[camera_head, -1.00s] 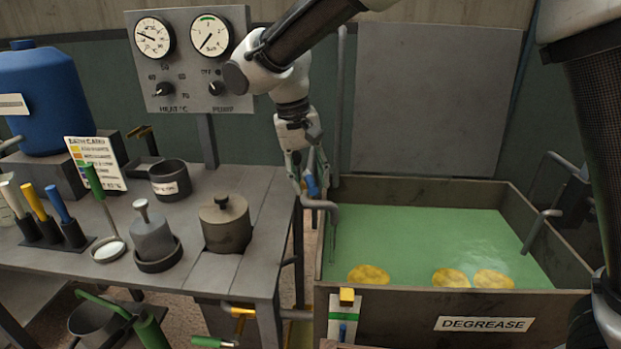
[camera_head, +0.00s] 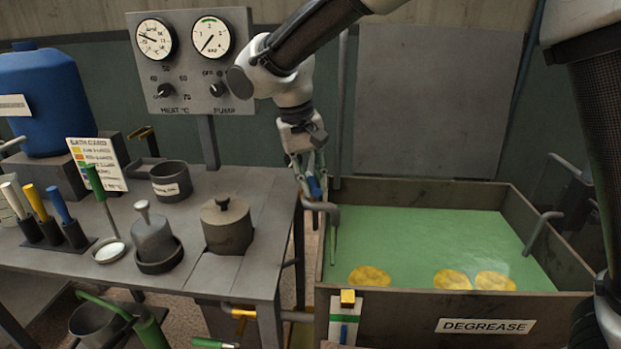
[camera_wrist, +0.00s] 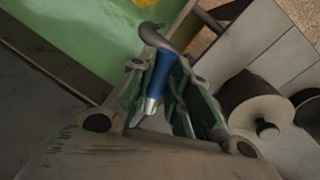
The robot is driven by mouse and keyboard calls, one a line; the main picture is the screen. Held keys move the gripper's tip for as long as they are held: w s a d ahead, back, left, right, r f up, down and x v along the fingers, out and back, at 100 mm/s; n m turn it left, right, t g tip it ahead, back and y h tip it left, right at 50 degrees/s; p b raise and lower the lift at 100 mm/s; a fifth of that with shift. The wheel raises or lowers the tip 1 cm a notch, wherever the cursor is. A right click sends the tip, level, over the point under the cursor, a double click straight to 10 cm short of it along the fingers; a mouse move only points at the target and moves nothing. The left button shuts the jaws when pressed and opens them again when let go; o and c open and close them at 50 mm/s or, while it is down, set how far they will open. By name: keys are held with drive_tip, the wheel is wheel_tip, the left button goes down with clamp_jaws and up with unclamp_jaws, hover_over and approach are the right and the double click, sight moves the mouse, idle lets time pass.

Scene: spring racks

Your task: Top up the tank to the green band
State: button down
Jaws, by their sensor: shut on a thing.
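The tank (camera_head: 445,307), marked DEGREASE, stands at the right in the head view and holds green liquid (camera_head: 430,235). A white level plate (camera_head: 336,329) with a green band, a blue mark and a yellow block on top is on its front left wall. A grey bent pipe (camera_head: 322,206) reaches over the tank's left edge. A blue handle (camera_wrist: 160,72) with a silver end is by this pipe. My gripper (camera_head: 313,183) is shut on the blue handle, which lies between its fingers in the wrist view (camera_wrist: 165,92). I cannot tell whether liquid runs from the pipe.
Several yellow round pieces (camera_head: 369,277) show at the liquid's near side. The bench (camera_head: 205,270) at left bears a lidded pot (camera_head: 227,228), a dark cup (camera_head: 171,182) and coloured-handled tools. A gauge panel (camera_head: 187,100) with heat and pump knobs stands behind.

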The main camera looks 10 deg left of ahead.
drive_tip(key=w+d+n+t+y, duration=0.1)
drive_tip(key=w+d+n, duration=0.3)
drive_tip(key=n, duration=1)
drive_tip(key=shift+w+y, duration=0.6)
drive_tip(key=shift+w, duration=0.1)
drive_tip(key=shift+n, duration=0.3)
drive_tip(key=c, duration=1.3)
unclamp_jaws()
drive_tip(key=shift+r, duration=0.15)
drive_tip(key=r, duration=0.3)
drive_tip(key=s+r, duration=0.1)
drive_tip(key=r, duration=0.3)
drive_tip(key=s+r, duration=0.1)
drive_tip(key=r, duration=0.3)
drive_tip(key=shift+s+d+r, duration=0.1)
drive_tip(key=shift+d+r, duration=0.05)
drive_tip(key=shift+r, duration=0.1)
